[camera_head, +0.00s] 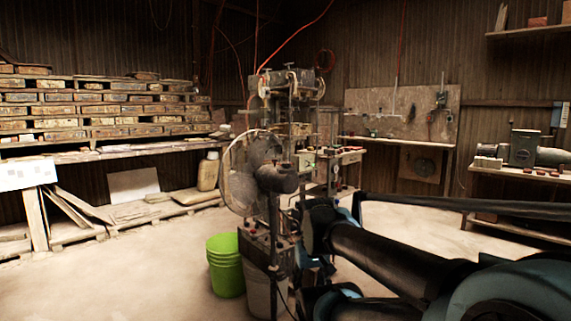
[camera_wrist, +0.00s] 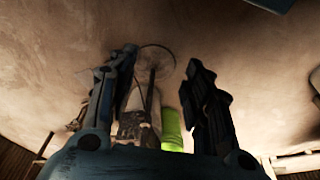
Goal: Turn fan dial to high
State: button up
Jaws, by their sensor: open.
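The fan (camera_head: 240,185) stands in the middle of the head view, with a round wire cage and a dark motor housing (camera_head: 278,179) on a pole. Its dial is too small or hidden to make out. In the wrist view, a round wire ring that looks like the fan (camera_wrist: 157,47) shows beyond the fingers. My gripper (camera_wrist: 160,82) is open, its two dark fingers well apart, and nothing is seen between them close up. In the head view my arm reaches in from the lower right, its end close to the fan's pole; the gap there cannot be judged.
A green bucket (camera_head: 226,265) and a pale bin (camera_head: 262,290) stand below the fan. The tall press (camera_head: 292,90) is just behind it. Brick shelves (camera_head: 100,110) line the left wall. A workbench (camera_head: 520,176) stands at right. The floor at left is open.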

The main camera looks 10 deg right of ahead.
jog(key=w+r+n, duration=0.3)
jog(key=w+r, duration=0.5)
jog(key=r, duration=0.5)
notch_tip(320, 180, up, 33)
jog(key=n+g, duration=0.2)
jog(key=n, duration=1.1)
send_over(286, 163)
jog(key=f, duration=1.1)
jog(key=w+f, duration=0.1)
jog(key=f, duration=0.5)
jog(key=shift+d+f, duration=0.1)
jog(key=shift+d, duration=0.05)
